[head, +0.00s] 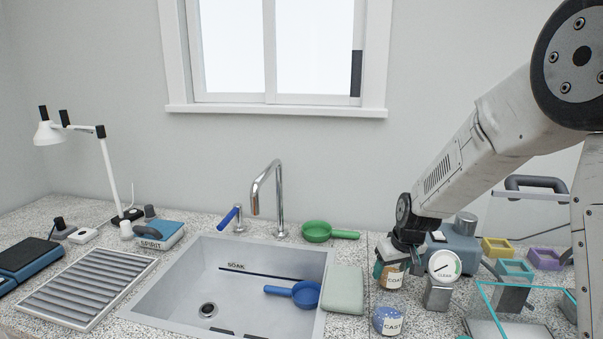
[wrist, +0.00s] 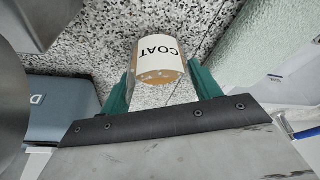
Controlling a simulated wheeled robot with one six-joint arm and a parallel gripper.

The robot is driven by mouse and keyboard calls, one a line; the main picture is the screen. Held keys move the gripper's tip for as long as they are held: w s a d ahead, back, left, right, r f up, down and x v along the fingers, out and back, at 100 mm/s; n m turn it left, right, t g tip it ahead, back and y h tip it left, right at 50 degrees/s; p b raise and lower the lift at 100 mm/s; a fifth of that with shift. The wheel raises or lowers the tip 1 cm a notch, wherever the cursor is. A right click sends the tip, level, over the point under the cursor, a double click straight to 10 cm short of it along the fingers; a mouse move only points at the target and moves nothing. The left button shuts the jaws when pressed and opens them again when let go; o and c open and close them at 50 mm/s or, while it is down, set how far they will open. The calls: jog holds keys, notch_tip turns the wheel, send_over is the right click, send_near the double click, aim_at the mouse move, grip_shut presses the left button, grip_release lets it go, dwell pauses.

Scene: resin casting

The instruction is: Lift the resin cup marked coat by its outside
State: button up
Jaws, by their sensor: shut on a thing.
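The resin cup marked COAT (head: 392,279) stands upright at the right of the sink, an amber cup with a white label. In the wrist view the COAT cup (wrist: 160,57) sits between the two green fingers, its label facing the camera. My gripper (head: 388,262) is shut on the outside of the cup. It also shows in the wrist view (wrist: 158,80), one finger on each side. I cannot tell whether the cup's base touches the counter. A second cup marked CAST (head: 390,320), with blue contents, stands just in front.
A gauge marked CLEAR (head: 444,266) stands close at the right. A sponge-like green block (head: 344,290) lies at the left beside the sink (head: 180,300). A blue ladle (head: 303,293) lies in the sink. Coloured square moulds (head: 515,268) lie further right.

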jog(key=shift+r, duration=1.55)
